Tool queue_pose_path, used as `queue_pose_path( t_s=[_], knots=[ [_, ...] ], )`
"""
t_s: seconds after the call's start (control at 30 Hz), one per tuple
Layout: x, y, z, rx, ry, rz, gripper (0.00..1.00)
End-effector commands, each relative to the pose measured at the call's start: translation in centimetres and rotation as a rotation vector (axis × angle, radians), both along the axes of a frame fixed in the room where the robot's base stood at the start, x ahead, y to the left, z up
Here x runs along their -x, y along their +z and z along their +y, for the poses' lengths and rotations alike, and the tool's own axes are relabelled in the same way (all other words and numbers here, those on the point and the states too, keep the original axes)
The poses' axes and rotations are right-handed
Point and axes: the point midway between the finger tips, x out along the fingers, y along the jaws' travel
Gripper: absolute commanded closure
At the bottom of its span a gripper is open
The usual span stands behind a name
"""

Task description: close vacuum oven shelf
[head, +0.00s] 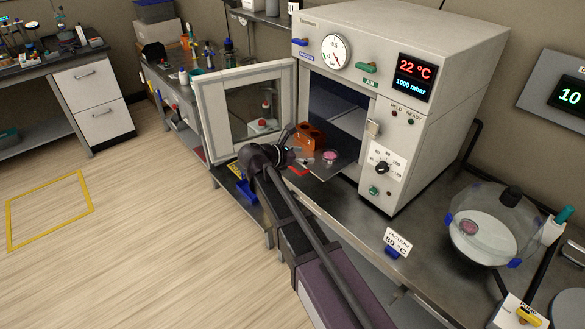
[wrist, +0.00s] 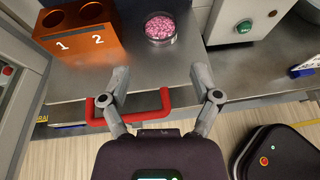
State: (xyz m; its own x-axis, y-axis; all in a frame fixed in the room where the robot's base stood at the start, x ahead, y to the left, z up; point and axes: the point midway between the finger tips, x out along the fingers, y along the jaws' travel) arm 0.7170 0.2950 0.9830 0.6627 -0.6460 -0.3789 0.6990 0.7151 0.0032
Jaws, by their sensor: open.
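The grey vacuum oven (head: 345,84) has its door (head: 208,120) swung open to the left. Its metal shelf (head: 326,172) sticks out of the front opening; it also shows in the wrist view (wrist: 140,62). A red bar handle (wrist: 146,117) is on the shelf's front edge. My gripper (wrist: 160,76) is open at this edge. Its left finger overlaps the handle in the picture; its right finger is clear to the right of it. I cannot tell whether either touches. In the head view my arm partly hides the handle.
On the shelf stand an orange block (wrist: 82,44) with numbered holes and a dish of pink grains (wrist: 160,28). The open door stands close on the left. A clear domed vessel (head: 485,225) is on the bench at right. Floor in front is clear.

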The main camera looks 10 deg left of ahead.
Motion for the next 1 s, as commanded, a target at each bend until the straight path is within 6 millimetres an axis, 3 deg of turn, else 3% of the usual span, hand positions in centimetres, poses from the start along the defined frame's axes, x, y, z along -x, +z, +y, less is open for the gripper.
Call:
queue_pose_path(
  t_s=[0.03,0.2,0.47,1.0],
  knots=[
    [0.1,-0.2,0.1,0.002,0.001,-0.002,0.53],
    [0.5,-1.2,0.9,0.027,0.008,-0.02,1.0],
    [2.2,-3.7,3.5,0.109,0.029,-0.087,1.0],
    [7.3,-8.3,10.0,0.289,0.078,-0.285,1.0]
  ],
)
